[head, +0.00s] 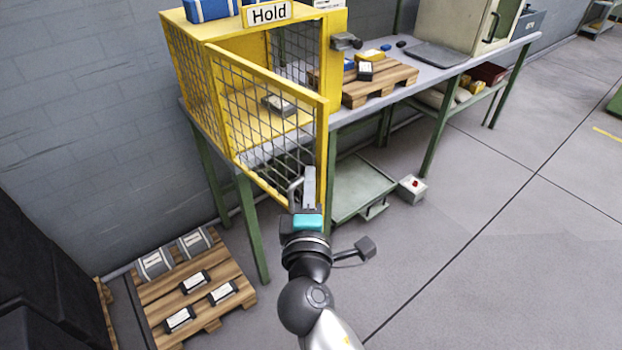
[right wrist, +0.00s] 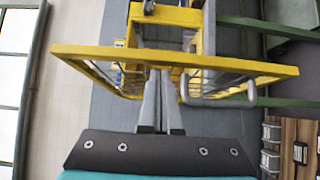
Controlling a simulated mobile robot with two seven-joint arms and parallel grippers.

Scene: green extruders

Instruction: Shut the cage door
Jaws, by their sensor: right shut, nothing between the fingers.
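The yellow cage (head: 182,50) labelled "Hold" stands on the bench at the upper left. Its mesh door (head: 323,130) is open, swung out toward me, with its free edge away from the cage post (head: 337,22). A grey handle (head: 294,190) is low on the door near that edge; it also shows in the right wrist view (right wrist: 220,100). My right gripper (head: 309,170) is shut and empty, its fingertips at the door's lower free end, beside the handle. In the right wrist view the fingertips (right wrist: 158,73) overlap the yellow door frame (right wrist: 90,52); I cannot tell whether they touch it.
A grey latch piece (head: 346,42) sticks out from the cage post. A grey item (head: 280,105) lies inside the cage. A wooden pallet (head: 385,88) with small boxes is on the bench to the right. Another pallet (head: 150,310) lies on the floor at left.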

